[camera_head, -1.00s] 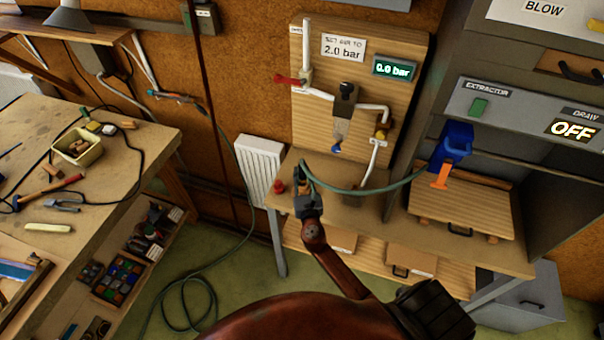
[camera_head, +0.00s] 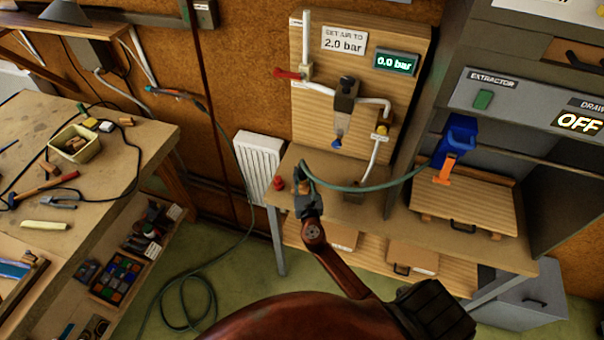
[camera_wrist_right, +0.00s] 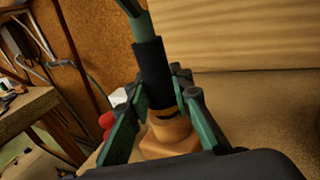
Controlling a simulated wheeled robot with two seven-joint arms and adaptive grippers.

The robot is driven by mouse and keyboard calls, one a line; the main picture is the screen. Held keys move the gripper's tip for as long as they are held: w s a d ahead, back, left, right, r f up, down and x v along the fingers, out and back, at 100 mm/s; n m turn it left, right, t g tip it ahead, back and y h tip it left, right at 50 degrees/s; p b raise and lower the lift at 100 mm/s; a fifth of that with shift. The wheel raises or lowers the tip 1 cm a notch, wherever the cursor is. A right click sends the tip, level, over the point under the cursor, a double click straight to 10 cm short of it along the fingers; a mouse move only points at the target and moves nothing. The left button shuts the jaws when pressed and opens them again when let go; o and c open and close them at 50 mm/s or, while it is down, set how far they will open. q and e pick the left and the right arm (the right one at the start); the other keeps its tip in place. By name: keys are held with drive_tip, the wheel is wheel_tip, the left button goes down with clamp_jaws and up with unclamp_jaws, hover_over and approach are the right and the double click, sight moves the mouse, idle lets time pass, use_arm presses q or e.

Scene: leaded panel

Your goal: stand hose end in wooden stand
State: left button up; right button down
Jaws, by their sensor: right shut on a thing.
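My right gripper (camera_head: 306,192) is over the front left of the shelf below the air board. It is shut on the hose end (camera_wrist_right: 153,72), a black sleeve on a green hose (camera_head: 365,187). In the right wrist view the gripper (camera_wrist_right: 158,97) has a finger on each side of it. Directly below the sleeve is a tan wooden piece (camera_wrist_right: 170,142), seemingly the wooden stand, with a narrower top. The hose end looks nearly upright over it; whether it is seated inside I cannot tell. The stand is hidden by my gripper in the head view. My left gripper is not in view.
A red knob (camera_head: 278,183) is just left of my gripper. The air board (camera_head: 410,30) with white pipes stands behind it. The hose runs right to a blue-and-orange tool (camera_head: 456,140) above a wooden board (camera_head: 480,205). A cluttered workbench (camera_head: 105,185) is at left.

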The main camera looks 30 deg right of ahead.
drive_tip(key=shift+f+b, duration=0.35)
drive_tip(key=shift+f, duration=0.1)
drive_tip(key=c, duration=1.7)
unclamp_jaws()
drive_tip(key=shift+o, duration=0.2)
drive_tip(key=shift+s, duration=0.15)
drive_tip(key=v, duration=1.1)
drive_tip(key=shift+s+a, duration=0.15)
drive_tip(key=shift+s, duration=0.2)
